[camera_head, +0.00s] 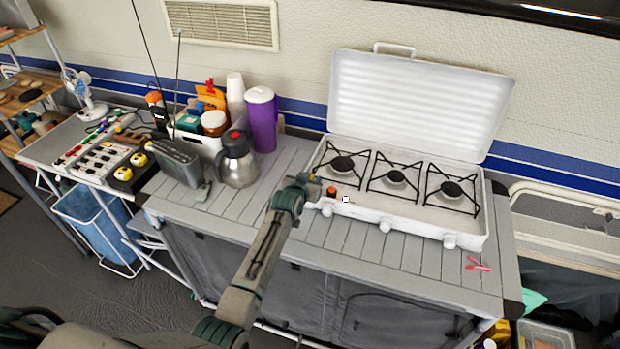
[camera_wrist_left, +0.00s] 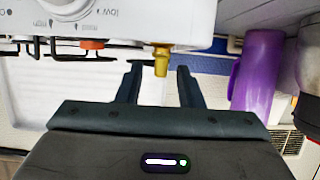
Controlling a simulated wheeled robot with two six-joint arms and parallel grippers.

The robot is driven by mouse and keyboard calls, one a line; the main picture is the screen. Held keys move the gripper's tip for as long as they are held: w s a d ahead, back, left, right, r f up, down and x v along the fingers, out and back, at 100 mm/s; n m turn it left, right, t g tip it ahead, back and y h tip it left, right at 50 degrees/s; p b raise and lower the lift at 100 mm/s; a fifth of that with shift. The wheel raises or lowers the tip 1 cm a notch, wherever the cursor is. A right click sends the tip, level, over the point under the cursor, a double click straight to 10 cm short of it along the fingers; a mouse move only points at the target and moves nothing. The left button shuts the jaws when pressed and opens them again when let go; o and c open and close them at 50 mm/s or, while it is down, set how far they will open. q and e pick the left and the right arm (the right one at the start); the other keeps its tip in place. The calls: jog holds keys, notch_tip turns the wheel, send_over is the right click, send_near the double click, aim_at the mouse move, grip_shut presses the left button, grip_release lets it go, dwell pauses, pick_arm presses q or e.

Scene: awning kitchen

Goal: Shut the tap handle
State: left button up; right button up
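The white camping stove (camera_head: 385,215) stands open on the slatted table, its lid raised. In the left wrist view, its white side (camera_wrist_left: 120,18) fills the top. A brass fitting (camera_wrist_left: 161,60) sticks out from the stove there, with a thin dark green piece (camera_wrist_left: 139,62) beside it, perhaps the tap handle; I cannot be sure. My left gripper (camera_wrist_left: 158,78) is open, its two fingers apart and the brass fitting showing in the gap between them. In the head view, the left gripper (camera_head: 301,183) is at the stove's left front corner. I cannot see contact. The right gripper is out of view.
A steel kettle (camera_head: 237,160), a purple jug (camera_head: 262,120) and a grey radio (camera_head: 178,162) stand left of the stove. An orange-topped item (camera_head: 331,192) is at the stove's left front. Pink pegs (camera_head: 478,264) lie at the right; the front slats are mostly clear.

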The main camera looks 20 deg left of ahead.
pick_arm(q)
jog(key=shift+w+f, duration=0.1)
jog(key=shift+w, duration=0.05)
grip_shut()
